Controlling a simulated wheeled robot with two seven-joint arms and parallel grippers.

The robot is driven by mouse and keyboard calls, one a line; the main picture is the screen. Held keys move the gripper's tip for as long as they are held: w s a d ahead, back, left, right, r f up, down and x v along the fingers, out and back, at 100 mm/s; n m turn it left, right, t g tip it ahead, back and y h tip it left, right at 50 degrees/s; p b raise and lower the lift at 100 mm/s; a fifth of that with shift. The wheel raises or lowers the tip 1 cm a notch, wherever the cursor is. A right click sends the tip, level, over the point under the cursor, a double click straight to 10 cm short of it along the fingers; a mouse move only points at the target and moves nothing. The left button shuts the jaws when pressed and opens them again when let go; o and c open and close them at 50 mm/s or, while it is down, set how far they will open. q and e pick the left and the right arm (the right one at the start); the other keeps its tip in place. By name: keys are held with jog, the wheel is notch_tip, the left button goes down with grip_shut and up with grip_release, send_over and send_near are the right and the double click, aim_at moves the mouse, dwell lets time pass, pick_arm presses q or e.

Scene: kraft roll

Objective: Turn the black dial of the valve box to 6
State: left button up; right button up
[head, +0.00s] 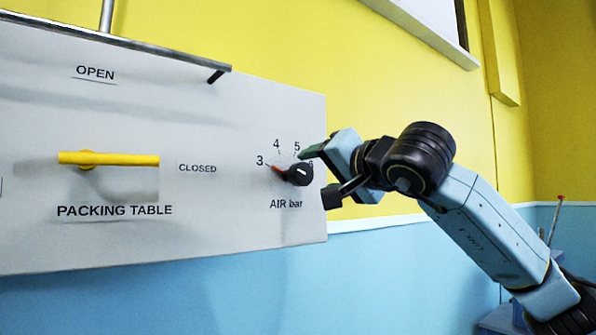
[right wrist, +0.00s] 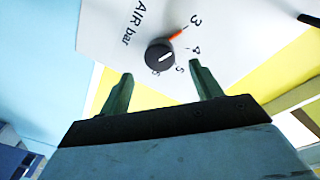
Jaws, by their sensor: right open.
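The black dial (head: 299,174) is at the right end of the white valve box (head: 230,225), above the words AIR bar. It also shows in the right wrist view (right wrist: 160,55). A red mark runs from the dial's edge toward the 3. A short white line is on its face. The numbers 3, 4, 5 and 6 curve around it. My right gripper (head: 317,174) is open in front of the dial; in the right wrist view its two green fingers (right wrist: 161,69) are spread, with the dial beyond and between their tips. I cannot tell whether they touch it. My left gripper is not in view.
A yellow lever (head: 120,159) lies horizontal on the box, between the words OPEN and CLOSED. A metal bar (head: 110,38) runs along the box's top edge. The yellow and blue wall is behind. The space right of the box holds my right arm.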

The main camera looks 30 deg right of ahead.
aim_at(305, 174)
jog(key=w+p, duration=0.2)
jog(key=w, duration=0.6)
jog(key=shift+w+d, duration=0.1)
jog(key=shift+w, duration=0.25)
jog(key=c, duration=1)
jog(key=shift+o, duration=0.2)
